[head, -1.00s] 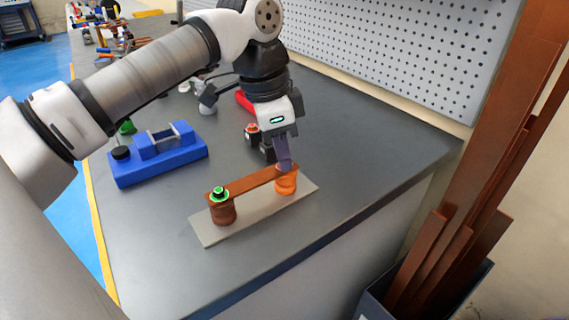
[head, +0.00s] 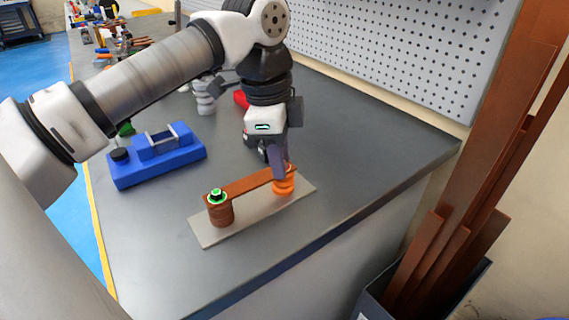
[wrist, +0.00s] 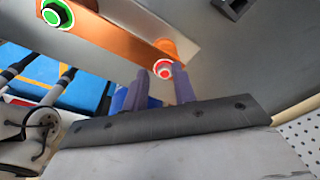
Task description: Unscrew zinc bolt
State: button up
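A copper bar (head: 246,183) bridges two orange-brown insulators, the left one (head: 222,213) and the right one (head: 284,184), on a pale plate. The left bolt (head: 217,196) has a green ring and also shows in the wrist view (wrist: 57,13). The right bolt (wrist: 163,69) has a pale head with a red ring. Which bolt is zinc I cannot tell. My gripper (head: 278,176) points down at the bar's right end and hides the right bolt in the head view. In the wrist view my gripper (wrist: 160,71) is open, its fingertips on either side of the right bolt; contact is unclear.
A blue vise-like device (head: 158,155) stands left on the grey bench (head: 370,150). A perforated panel (head: 400,50) runs along the back. Tall copper strips (head: 480,190) stand in a dark bin at right. The bench right of the plate is clear.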

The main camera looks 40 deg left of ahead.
jog(key=shift+d+m+g+y, duration=0.15)
jog(key=shift+m+g+y, duration=0.35)
jog(key=shift+m+y, duration=0.25)
jog(key=shift+r, duration=0.1)
jog(key=shift+m, duration=0.25)
jog(key=shift+w+r+m+p, duration=0.15)
jog(key=shift+m+p, duration=0.4)
jog(key=shift+m, duration=0.55)
jog(key=m, duration=0.1)
jog(key=a+m, duration=0.1)
jog(key=m, duration=0.1)
jog(key=shift+w+p, duration=0.1)
jog(key=shift+p, duration=0.2)
